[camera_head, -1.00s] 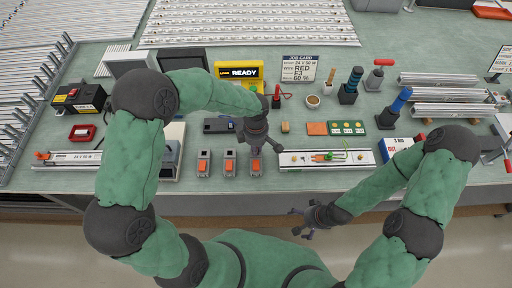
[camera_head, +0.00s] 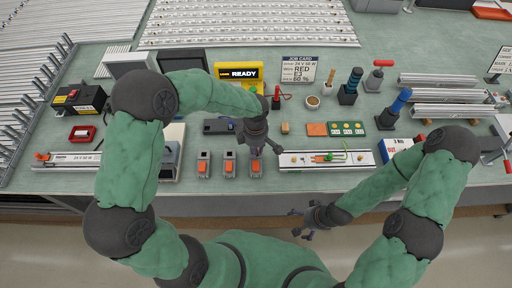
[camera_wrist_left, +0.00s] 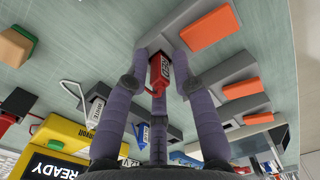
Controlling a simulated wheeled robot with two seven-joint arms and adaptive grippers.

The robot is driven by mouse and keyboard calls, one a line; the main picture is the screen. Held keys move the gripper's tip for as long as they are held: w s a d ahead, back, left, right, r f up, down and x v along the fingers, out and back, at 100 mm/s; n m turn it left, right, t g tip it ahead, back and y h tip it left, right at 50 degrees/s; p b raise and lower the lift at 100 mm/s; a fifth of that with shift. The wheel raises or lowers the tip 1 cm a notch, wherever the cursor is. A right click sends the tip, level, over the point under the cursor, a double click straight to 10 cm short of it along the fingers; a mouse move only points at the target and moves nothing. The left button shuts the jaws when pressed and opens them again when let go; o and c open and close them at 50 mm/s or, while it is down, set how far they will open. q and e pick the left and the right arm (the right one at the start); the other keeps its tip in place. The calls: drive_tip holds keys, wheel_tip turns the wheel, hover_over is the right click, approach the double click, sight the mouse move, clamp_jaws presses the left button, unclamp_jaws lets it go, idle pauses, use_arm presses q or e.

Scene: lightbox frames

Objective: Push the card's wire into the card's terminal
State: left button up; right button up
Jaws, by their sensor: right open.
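The job card (camera_head: 299,69) at the back reads wire RED, terminal E3. Three grey terminals with orange levers stand in a row near the front edge: left (camera_head: 203,165), middle (camera_head: 229,165) and right (camera_head: 256,166). My left gripper (camera_head: 257,145) points down at the right terminal, its fingers closed around a red wire piece (camera_wrist_left: 159,70) labelled RED in the left wrist view. That piece lies close to a grey terminal body (camera_wrist_left: 163,36); whether its tip is inside is hidden. My right gripper (camera_head: 308,220) is open and empty in front of the bench edge.
A light strip (camera_head: 348,165) with a green wire lies right of the terminals. A yellow tester (camera_head: 239,71) showing READY stands behind. An orange block and green board (camera_head: 347,129) lie on the mat. Blue-handled tools (camera_head: 396,105) stand at right.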

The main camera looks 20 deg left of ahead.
use_arm(q)
wheel_tip(320, 180, up, 12)
drive_tip(key=p, duration=0.1)
drive_tip(key=shift+w+p, duration=0.15)
drive_tip(key=shift+p, duration=0.2)
use_arm(e)
drive_tip(key=shift+r, duration=0.95)
use_arm(q)
drive_tip(key=shift+f, duration=0.1)
use_arm(e)
drive_tip(key=shift+s, duration=0.1)
